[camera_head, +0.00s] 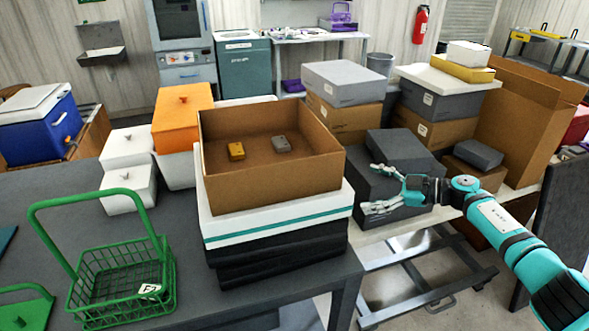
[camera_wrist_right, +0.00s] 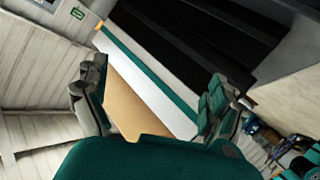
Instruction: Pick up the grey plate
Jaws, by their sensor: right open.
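A small grey piece (camera_head: 281,144), which looks like the grey plate, lies on the floor of an open brown cardboard box (camera_head: 275,189). A small yellow piece (camera_head: 236,151) lies to its left, apart from it. My right gripper (camera_head: 372,189) is open and empty, to the right of the box and outside it, with its fingers pointing left. In the right wrist view, the open fingers (camera_wrist_right: 152,100) frame the brown outside wall of the box (camera_wrist_right: 135,100); the grey piece is hidden there. My left gripper is in neither view.
The box stands on a white-and-teal lid over black crates (camera_head: 280,255) on a dark table. A green wire basket (camera_head: 125,285) with a tall handle is at the left front. An orange container (camera_head: 183,115) stands behind-left. Dark grey boxes (camera_head: 400,150) stand behind my right gripper.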

